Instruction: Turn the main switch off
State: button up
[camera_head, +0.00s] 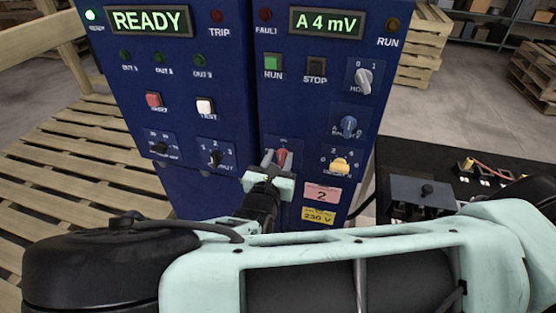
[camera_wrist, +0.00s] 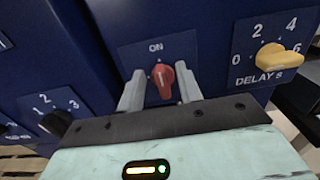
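The main switch is a red knob (camera_wrist: 163,80) on a small dark plate with ON printed above it. Its pointer stands roughly upright, toward ON. It also shows low on the right blue cabinet in the head view (camera_head: 283,158), partly behind my gripper. My gripper (camera_wrist: 159,88) is open, with one finger on each side of the red knob. A gap shows between the knob and each finger, so I see no clear grip. In the head view my gripper (camera_head: 274,165) reaches in front of the switch from below.
A yellow DELAY knob (camera_wrist: 278,58) sits to the right of the switch, and a black 1-2-3 selector (camera_wrist: 56,122) to the left. A blue knob (camera_head: 348,126) is higher up. A black table (camera_head: 440,165) with small parts stands right; wooden pallets (camera_head: 70,165) lie left.

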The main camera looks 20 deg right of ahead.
jog(key=shift+w, duration=0.1)
grip_shut()
